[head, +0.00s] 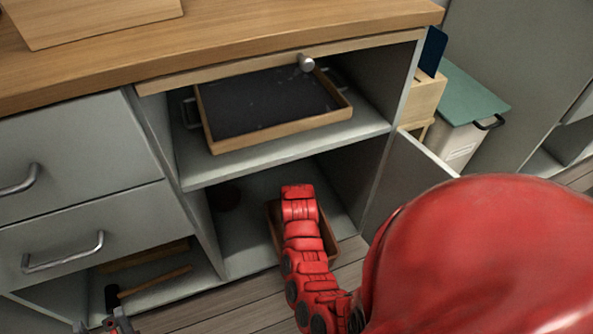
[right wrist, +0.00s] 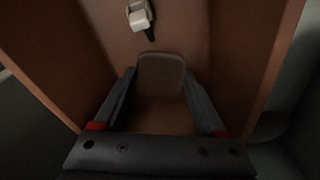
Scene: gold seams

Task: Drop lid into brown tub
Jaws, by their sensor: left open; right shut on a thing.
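The brown tub (head: 328,236) stands on the floor of the lower cabinet compartment, partly hidden behind my red right arm. In the right wrist view, its brown walls (right wrist: 240,60) surround my right gripper (right wrist: 160,78). That gripper is shut on a flat greyish-brown piece with rounded corners, which looks like the lid (right wrist: 161,70). The lid is inside or just above the tub; the dim picture does not show whether it touches the bottom. My left gripper (head: 118,322) is open at the bottom left edge of the head view, far from the tub.
A small white and black object (right wrist: 140,18) shows near the tub wall. A dark tray with a wooden rim (head: 270,100) sits on the shelf above. A hammer (head: 155,281) lies in the lower left opening. The cabinet door (head: 410,170) stands open at the right.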

